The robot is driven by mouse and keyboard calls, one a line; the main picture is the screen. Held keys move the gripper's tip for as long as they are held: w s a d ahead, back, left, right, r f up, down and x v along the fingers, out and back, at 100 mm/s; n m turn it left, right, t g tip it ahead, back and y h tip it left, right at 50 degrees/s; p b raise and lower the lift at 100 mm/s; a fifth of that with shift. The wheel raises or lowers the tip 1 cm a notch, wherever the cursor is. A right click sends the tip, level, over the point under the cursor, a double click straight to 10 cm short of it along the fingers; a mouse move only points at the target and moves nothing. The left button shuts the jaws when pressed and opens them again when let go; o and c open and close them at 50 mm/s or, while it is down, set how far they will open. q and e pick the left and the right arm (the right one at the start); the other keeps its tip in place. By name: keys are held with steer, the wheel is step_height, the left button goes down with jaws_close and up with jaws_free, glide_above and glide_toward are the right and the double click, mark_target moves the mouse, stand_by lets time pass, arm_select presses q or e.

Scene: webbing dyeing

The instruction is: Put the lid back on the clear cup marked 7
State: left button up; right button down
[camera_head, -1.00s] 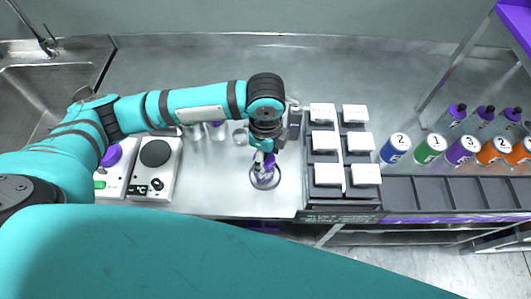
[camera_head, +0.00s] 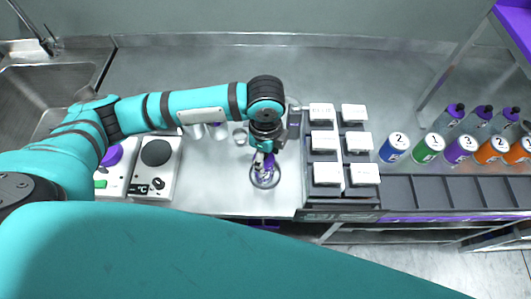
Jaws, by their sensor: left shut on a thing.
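My left gripper (camera_head: 265,160) points down over the steel worktop, left of the dark rack. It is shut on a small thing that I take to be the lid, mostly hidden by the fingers. A clear round rim (camera_head: 265,185) with purple showing inside it is right under the fingertips. It looks like the clear cup, but no number can be read. I cannot tell whether the lid touches the rim. My right gripper is not in view.
A dark rack with white-topped boxes (camera_head: 326,174) stands close right of the gripper. Small clear vessels (camera_head: 240,137) stand behind left, near a hotplate (camera_head: 156,153). Numbered cans (camera_head: 394,148) stand far right. The worktop behind is clear.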

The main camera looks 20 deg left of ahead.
arm_select(q)
steer(key=shift+p, duration=0.5)
stand_by(0.4)
steer(key=o, duration=1.5)
step_height(320, 180, up, 5)
steer(key=p, duration=0.6)
steer(key=shift+r+p, duration=0.6)
steer(key=shift+r, duration=0.4)
